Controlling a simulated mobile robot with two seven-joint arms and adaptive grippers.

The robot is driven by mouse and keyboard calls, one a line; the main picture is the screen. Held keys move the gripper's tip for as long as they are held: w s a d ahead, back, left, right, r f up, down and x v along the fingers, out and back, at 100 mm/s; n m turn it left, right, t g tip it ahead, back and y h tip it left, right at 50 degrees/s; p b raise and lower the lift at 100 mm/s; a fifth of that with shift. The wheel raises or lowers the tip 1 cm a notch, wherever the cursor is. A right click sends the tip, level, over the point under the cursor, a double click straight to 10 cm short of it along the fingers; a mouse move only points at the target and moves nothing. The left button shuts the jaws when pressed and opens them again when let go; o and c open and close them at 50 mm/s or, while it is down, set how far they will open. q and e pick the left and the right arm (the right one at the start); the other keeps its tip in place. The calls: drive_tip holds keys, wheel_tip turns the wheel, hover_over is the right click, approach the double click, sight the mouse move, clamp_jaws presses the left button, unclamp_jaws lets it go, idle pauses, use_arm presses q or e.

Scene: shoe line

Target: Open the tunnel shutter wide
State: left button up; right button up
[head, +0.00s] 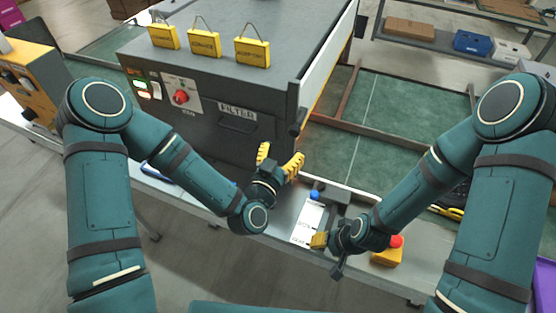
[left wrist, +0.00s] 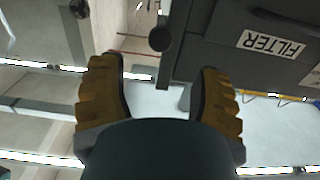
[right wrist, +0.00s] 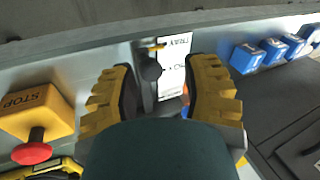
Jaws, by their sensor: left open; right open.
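The grey tunnel (head: 215,100) stands at the back centre with a FILTER label (head: 237,112) on its front; the label also shows upside down in the left wrist view (left wrist: 272,43). A pale panel (head: 328,50), seemingly the shutter, slants along its right end. A round black knob (head: 296,129) sits at that panel's lower corner. My left gripper (head: 279,160) is open and empty, below and apart from the knob, which shows between and beyond its fingers in the left wrist view (left wrist: 160,39). My right gripper (head: 322,241) is open near a white card (head: 308,222).
A black ball-topped lever (right wrist: 150,70) stands beyond the right fingers, beside the card. A yellow stop box (head: 387,257) with a red button is right of that gripper. Yellow tags (head: 205,43) stand on the tunnel. The green surface (head: 390,125) right of it looks clear.

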use_arm(q)
drive_tip(key=shift+v, duration=1.6)
drive_tip(key=s+f+n+g+b, duration=0.1)
drive_tip(key=s+f+g+b, duration=0.25)
drive_tip(key=f+g, duration=0.85)
drive_tip(key=s+a+f+n+g+b, duration=0.1)
drive_tip(key=s+a+f+n, duration=0.1)
drive_tip(key=f, duration=0.5)
drive_tip(key=s+a+f+n+g+y+b, duration=0.1)
drive_tip(key=s+a+f+n+g+b, duration=0.1)
drive_tip(key=s+a+f, duration=0.2)
drive_tip(key=s+f, duration=0.3)
drive_tip(key=shift+s+f+n+y, duration=0.25)
drive_tip(key=shift+s+n+y, duration=0.05)
